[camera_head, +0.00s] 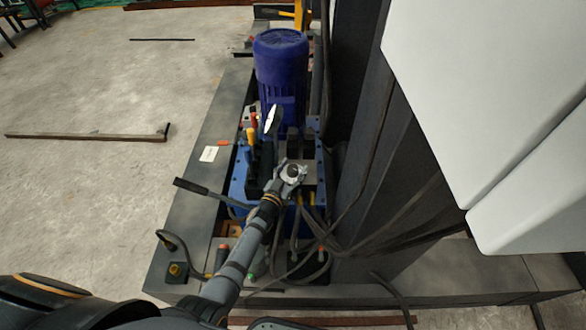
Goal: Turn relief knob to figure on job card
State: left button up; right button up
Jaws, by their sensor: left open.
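A hydraulic power unit with a blue motor (281,70) stands on a dark steel base, with a blue tank (238,187) below it. My left gripper (291,171) is open over the tank top, near dark valve blocks (300,143). A small round shape shows at its fingers; I cannot tell if that is the relief knob or part of the gripper, nor whether they touch. A pale disc-like part (270,120), perhaps a gauge seen at a slant, stands behind the gripper. A small white card (209,154) lies left of the unit; its writing is too small to read. My right gripper is out of view.
Black hoses (322,243) loop right of my left arm. A black lever (191,186) sticks out left. Red and yellow fittings (251,134) stand beside the motor. A dark column (365,140) and large white panels (480,90) close off the right. Concrete floor at left is mostly clear.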

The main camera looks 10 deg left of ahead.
pick_arm(q)
jog(key=shift+s, duration=0.15)
jog(key=v, duration=1.2)
